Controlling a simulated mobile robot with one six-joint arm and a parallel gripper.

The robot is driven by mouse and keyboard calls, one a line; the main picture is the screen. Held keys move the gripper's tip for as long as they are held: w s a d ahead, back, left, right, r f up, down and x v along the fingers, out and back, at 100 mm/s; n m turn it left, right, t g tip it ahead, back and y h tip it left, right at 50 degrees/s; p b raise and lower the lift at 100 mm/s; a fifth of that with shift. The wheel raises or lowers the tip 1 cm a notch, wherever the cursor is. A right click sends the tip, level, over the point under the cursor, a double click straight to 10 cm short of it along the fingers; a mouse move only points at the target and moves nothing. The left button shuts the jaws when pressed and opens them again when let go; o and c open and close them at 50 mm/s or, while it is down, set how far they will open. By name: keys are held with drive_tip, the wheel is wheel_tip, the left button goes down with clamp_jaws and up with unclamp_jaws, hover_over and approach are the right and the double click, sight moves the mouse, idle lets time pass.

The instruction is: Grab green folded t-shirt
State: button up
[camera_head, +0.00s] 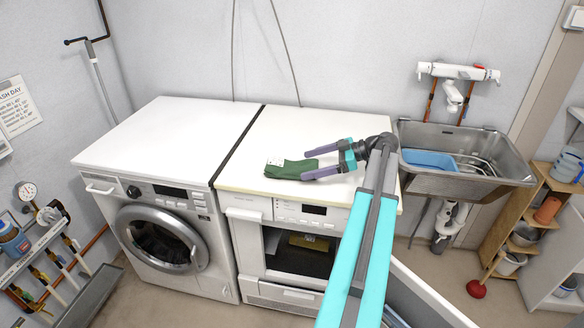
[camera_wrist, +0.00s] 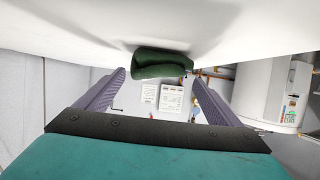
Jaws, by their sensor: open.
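The green folded t-shirt (camera_head: 290,169) lies on the white top of the right-hand machine, near its front edge. In the wrist view the t-shirt (camera_wrist: 161,64) shows as a dark green roll at the top middle, ahead of and between the finger tips. My gripper (camera_head: 305,164) is open, reaching in from the right, low over the machine top. Its two purple fingers point left, with their tips at the t-shirt's right end. In the wrist view the fingers of my gripper (camera_wrist: 170,84) stand wide apart. I cannot tell whether they touch the cloth.
A front-loading washing machine (camera_head: 145,140) stands at the left. The right machine (camera_head: 255,150) has an open front below its top. A steel sink (camera_head: 470,185) with a blue basin (camera_head: 428,160) is at the right. The machine tops are otherwise clear.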

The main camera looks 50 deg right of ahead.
sight(289, 163)
drive_tip(key=shift+w+a, duration=0.1)
drive_tip(key=shift+w, duration=0.1)
drive_tip(key=shift+p+x, duration=0.85)
drive_tip(key=shift+x, duration=1.7)
drive_tip(key=shift+f, duration=0.15)
drive_tip(key=c, duration=1.2)
drive_tip(key=shift+r, duration=0.2)
drive_tip(key=shift+c, duration=0.2)
drive_tip(key=shift+r+b, duration=0.55)
drive_tip(key=shift+r, duration=0.7)
drive_tip(key=shift+s+r, duration=0.25)
drive_tip(key=shift+r, duration=0.1)
drive_tip(key=s+b, duration=0.1)
drive_tip(key=s, duration=0.4)
drive_tip(key=s+r+b, duration=0.1)
drive_tip(key=s, duration=0.4)
drive_tip(key=s+b, duration=0.1)
drive_tip(key=s, duration=0.4)
drive_tip(key=shift+s+d+r, duration=0.25)
drive_tip(key=shift+s+d, duration=0.05)
drive_tip(key=shift+d, duration=0.1)
